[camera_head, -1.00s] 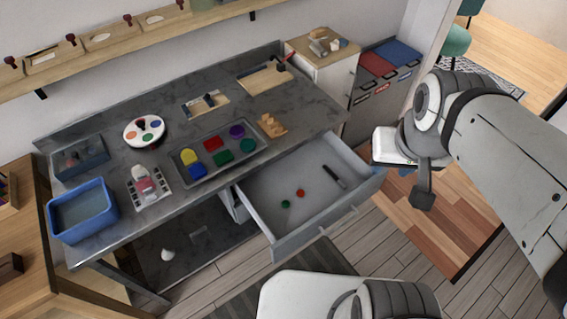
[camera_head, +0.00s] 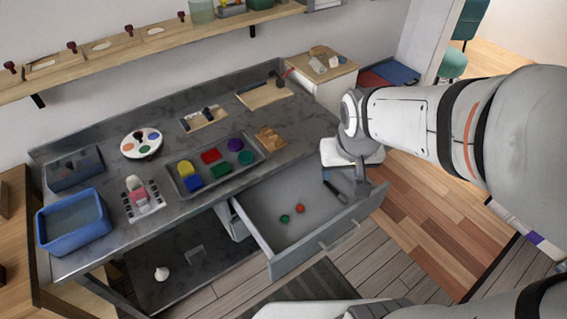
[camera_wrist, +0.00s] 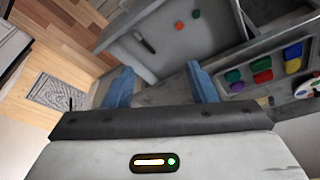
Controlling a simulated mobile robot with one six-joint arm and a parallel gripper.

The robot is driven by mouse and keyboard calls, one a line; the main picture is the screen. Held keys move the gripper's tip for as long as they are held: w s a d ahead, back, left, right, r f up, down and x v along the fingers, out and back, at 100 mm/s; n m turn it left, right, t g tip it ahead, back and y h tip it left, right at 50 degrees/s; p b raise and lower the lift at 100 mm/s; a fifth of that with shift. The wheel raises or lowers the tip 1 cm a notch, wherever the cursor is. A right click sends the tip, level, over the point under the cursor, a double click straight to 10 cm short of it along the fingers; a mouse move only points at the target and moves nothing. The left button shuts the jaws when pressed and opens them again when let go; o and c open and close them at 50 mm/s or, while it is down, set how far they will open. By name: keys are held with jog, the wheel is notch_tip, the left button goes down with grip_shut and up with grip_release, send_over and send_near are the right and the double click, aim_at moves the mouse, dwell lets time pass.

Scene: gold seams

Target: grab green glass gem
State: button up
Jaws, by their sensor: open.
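A small green gem (camera_head: 284,218) lies on the floor of the open grey drawer (camera_head: 262,190), beside a small red-orange one (camera_head: 300,208). In the wrist view the green gem (camera_wrist: 197,13) is near the top edge, next to the red-orange one (camera_wrist: 179,26). My gripper (camera_wrist: 161,82) is open and empty, its two blue-grey fingers apart. In the head view my gripper (camera_head: 350,185) is over the right end of the drawer, to the right of the gem and apart from it.
The drawer's front wall (camera_head: 330,236) and sides stand around the gem. On the bench above, a tray (camera_head: 180,188) holds several coloured pieces, with a blue bin (camera_head: 75,245) at left.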

jog(key=w+a+f+b, duration=0.2)
jog(key=w+f, duration=0.1)
jog(key=f, duration=0.4)
jog(key=w+a+f+n+b, duration=0.1)
jog(key=w+a+f+b, duration=0.15)
jog(key=f, duration=0.45)
jog(key=w+a+f+b, duration=0.2)
jog(key=f+b, duration=0.1)
jog(key=f, duration=0.4)
jog(key=b, duration=0.3)
send_near(285, 218)
jog(key=d, duration=0.1)
jog(key=shift+n+y, duration=0.4)
jog(key=b+x, duration=0.2)
jog(key=x, duration=0.6)
jog(key=shift+a+f+b, duration=0.15)
jog(key=shift+a+b, duration=0.05)
jog(key=shift+b, duration=0.2)
jog(key=c, duration=1)
